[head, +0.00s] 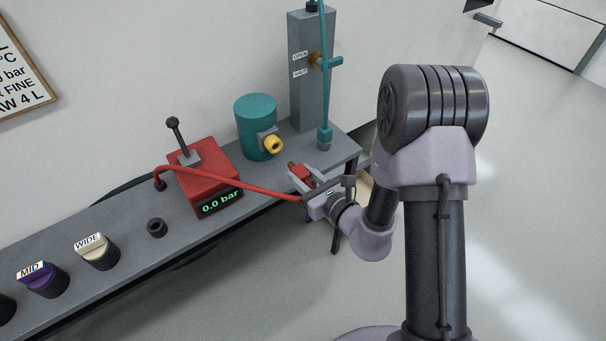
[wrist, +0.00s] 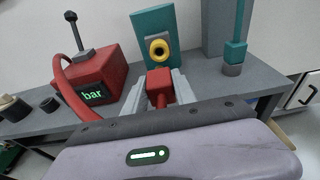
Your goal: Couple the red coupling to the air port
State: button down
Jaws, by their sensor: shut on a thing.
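The red coupling (head: 303,172) has a brass-coloured tip and a red hose trailing from it. My gripper (head: 304,177) is shut on the coupling, with a finger on each side. In the wrist view the red coupling (wrist: 159,84) sits between the fingers of my gripper (wrist: 161,88). The port with a yellow ring (head: 273,145), which looks like the air port, sticks out of a teal cylinder (head: 256,118). In the wrist view the yellow-ringed port (wrist: 158,49) lies straight beyond the coupling. The coupling is apart from the port, with a gap between them.
The red hose (head: 225,181) runs to a red pump (head: 203,182) reading 0.0 bar. A grey post (head: 302,95) with a teal hose stands right of the cylinder. Several capped holders, including WIDE (head: 97,250), line the grey bench (head: 128,273) at left.

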jog(key=shift+w+r+p+x, duration=0.1)
jog(key=shift+r+p+x, duration=0.2)
jog(key=shift+x, duration=0.65)
jog(key=shift+w+r+p+x, duration=0.1)
jog(key=shift+p+x, duration=0.3)
jog(key=shift+x, duration=0.55)
jog(key=shift+r+p+x, duration=0.15)
jog(key=shift+p+x, duration=0.2)
jog(key=shift+x, duration=0.6)
jog(key=shift+r+p+x, duration=0.2)
jog(key=shift+p+x, duration=0.05)
jog(key=shift+x, duration=0.65)
jog(key=shift+r+p+x, duration=0.15)
jog(key=shift+p+x, duration=0.1)
jog(key=shift+x, duration=0.7)
jog(key=c, duration=0.9)
grip_release()
jog(key=shift+w, duration=0.2)
